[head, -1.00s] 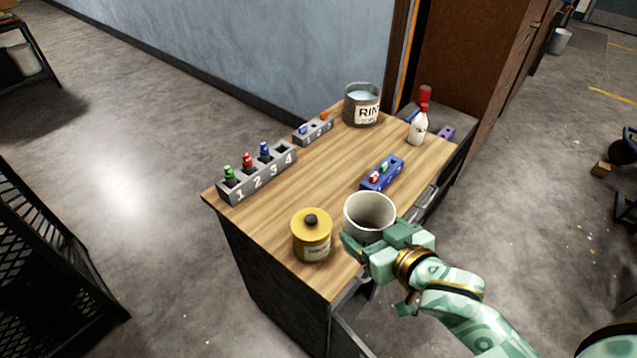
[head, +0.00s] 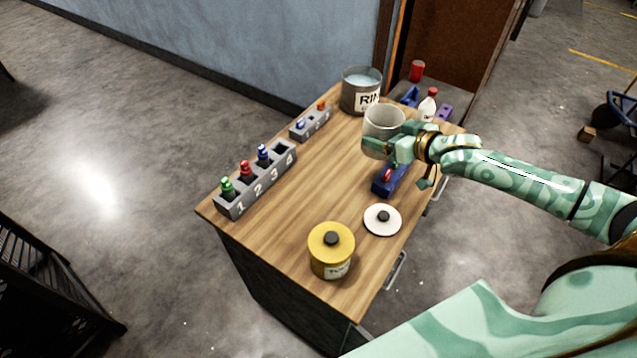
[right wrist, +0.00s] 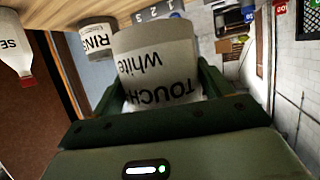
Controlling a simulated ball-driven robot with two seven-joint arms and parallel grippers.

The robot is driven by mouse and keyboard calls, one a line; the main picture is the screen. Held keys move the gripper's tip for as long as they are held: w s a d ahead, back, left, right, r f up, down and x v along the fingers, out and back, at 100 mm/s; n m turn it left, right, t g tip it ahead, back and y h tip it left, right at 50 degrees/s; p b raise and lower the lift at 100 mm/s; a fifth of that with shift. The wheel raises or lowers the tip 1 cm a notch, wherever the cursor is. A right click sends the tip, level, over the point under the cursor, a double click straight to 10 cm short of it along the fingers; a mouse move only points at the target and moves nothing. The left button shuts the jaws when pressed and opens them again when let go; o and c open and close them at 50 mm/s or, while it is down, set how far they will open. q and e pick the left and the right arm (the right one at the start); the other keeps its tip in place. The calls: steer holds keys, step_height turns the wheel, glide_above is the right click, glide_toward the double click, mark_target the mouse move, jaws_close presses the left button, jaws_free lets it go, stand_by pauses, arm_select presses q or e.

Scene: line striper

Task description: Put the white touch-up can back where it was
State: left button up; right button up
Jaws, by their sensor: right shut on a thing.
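The white touch-up can (head: 384,118) has an open top and is held above the far right part of the wooden table. My right gripper (head: 388,148) is shut on it. In the right wrist view the can (right wrist: 160,68) sits between the fingers, its "TOUCH White" label upside down in the picture. A white lid with a black knob (head: 382,220) lies on the table near the front right edge, beside a yellow lidded can (head: 331,252). The can hides part of the table behind it. My left gripper is not in view.
A grey rinse can (head: 360,92) stands at the back. A numbered grey rack (head: 255,185) holds several small bottles; a smaller grey rack (head: 311,124) is behind it. A blue rack (head: 389,184) lies just below my gripper. A white bottle (head: 428,106) stands right. The table's middle is clear.

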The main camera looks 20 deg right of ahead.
steer(key=a+f, duration=0.2)
steer(key=a, duration=0.2)
steer(key=w+a+f+b, duration=0.1)
steer(key=a+f, duration=0.2)
steer(key=a, duration=0.1)
steer(key=a+f+b, duration=0.1)
steer(key=a+f, duration=0.2)
steer(key=a, duration=0.1)
steer(key=shift+w+a+f, duration=0.15)
steer(key=shift+a+f, duration=0.1)
steer(key=shift+a+f+b, duration=0.4)
steer(key=shift+b, duration=0.05)
steer(key=f, duration=0.1)
steer(key=f+b, duration=0.1)
steer(key=f, duration=0.1)
steer(key=shift+a, duration=0.3)
steer(key=shift+f+b, duration=0.3)
steer(key=shift+f, duration=0.05)
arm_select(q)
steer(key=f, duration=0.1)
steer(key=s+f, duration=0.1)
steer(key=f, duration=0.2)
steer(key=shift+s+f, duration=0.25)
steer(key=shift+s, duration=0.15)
arm_select(e)
steer(key=shift+r, duration=0.1)
